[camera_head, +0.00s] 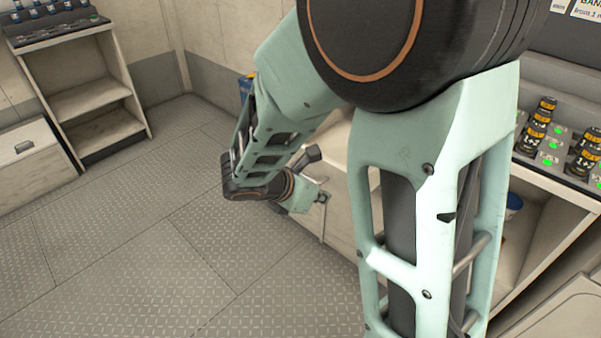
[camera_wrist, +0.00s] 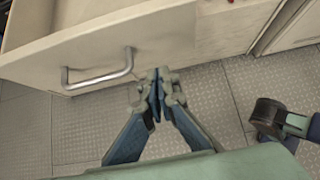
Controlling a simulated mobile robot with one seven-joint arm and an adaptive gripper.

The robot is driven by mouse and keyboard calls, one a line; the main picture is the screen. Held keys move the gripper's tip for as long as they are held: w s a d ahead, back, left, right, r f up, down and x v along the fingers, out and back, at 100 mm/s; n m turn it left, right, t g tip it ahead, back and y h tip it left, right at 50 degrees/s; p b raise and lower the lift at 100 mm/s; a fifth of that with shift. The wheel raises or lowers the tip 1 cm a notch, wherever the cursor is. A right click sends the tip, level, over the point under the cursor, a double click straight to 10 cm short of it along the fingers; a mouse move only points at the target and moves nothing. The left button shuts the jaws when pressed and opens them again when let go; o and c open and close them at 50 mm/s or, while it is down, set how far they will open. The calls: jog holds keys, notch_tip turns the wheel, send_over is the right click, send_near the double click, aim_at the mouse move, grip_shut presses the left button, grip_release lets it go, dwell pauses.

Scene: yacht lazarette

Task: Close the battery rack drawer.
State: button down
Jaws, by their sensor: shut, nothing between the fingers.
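The battery rack drawer stands open; its pale wooden front (camera_wrist: 110,45) fills the upper left of the wrist view, with part of the hollow inside showing behind its top edge. A metal bar handle (camera_wrist: 98,78) is on that front. My gripper (camera_wrist: 157,82) is shut and empty, its fingertips right of the handle, near the lower edge of the front. I cannot tell whether they touch it. In the head view, the drawer front (camera_head: 341,232) is partly hidden behind my arm, with my gripper (camera_head: 322,190) close by its handle (camera_head: 324,222).
A rack with batteries (camera_head: 560,150) stands at the right, with open shelf space below. An open shelf unit (camera_head: 90,100) and a closed drawer cabinet (camera_head: 28,165) are at the left. The patterned floor (camera_head: 150,240) between is clear.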

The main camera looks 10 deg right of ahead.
aim_at(338, 185)
jog(key=shift+w+d+r, duration=0.1)
jog(key=shift+w+d, duration=0.45)
jog(key=shift+d, duration=0.15)
jog(key=shift+w+d+r, duration=0.1)
jog(key=shift+w+d, duration=0.4)
jog(key=shift+d, duration=0.2)
jog(key=shift+w+d, duration=0.4)
jog(key=shift+d, duration=0.15)
jog(key=w+d+p, duration=0.1)
jog(key=w+d, duration=0.4)
jog(key=d, duration=0.2)
jog(key=w+d+p, duration=0.2)
jog(key=w+d, duration=0.3)
jog(key=d, duration=0.1)
jog(key=w+d+p, duration=0.2)
jog(key=w+d, duration=0.3)
jog(key=d, duration=0.2)
jog(key=shift+d, duration=0.3)
jog(key=shift+w+d+r, duration=0.1)
jog(key=shift+d, duration=0.05)
jog(key=shift+d+r, duration=0.1)
jog(key=shift+r, duration=0.05)
